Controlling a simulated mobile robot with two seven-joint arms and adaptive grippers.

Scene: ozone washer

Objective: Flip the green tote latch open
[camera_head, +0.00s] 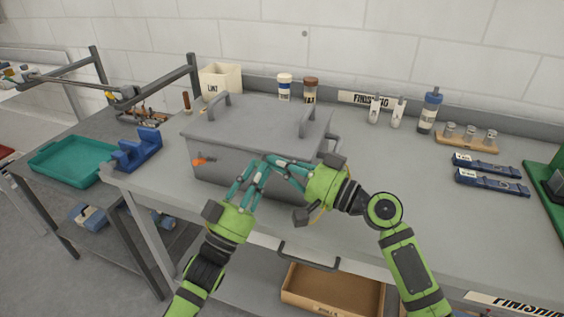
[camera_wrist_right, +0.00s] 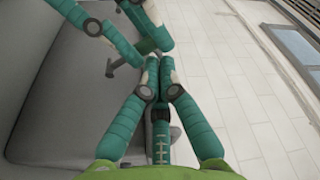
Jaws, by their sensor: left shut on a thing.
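The grey lidded tote (camera_head: 225,140) stands on the bench, lid down, with an orange latch (camera_head: 203,160) at the left of its front face. My left gripper (camera_head: 254,168) is at the middle of that front face. In the right wrist view its fingers (camera_wrist_right: 127,38) close around a small dark green piece (camera_wrist_right: 122,62), which looks like the green latch; the fingers partly hide it. My right gripper (camera_head: 270,161) is beside it on the right, also against the front face. In its wrist view the fingertips (camera_wrist_right: 152,66) meet, with nothing clear between them.
A blue holder (camera_head: 137,150) and a teal tray (camera_head: 72,160) are at the left. Bottles and a white bin (camera_head: 221,79) stand behind the tote. Two dark blue devices (camera_head: 490,173) lie at the right. The bench between them and the tote is largely clear. A drawer handle (camera_head: 308,259) sticks out below.

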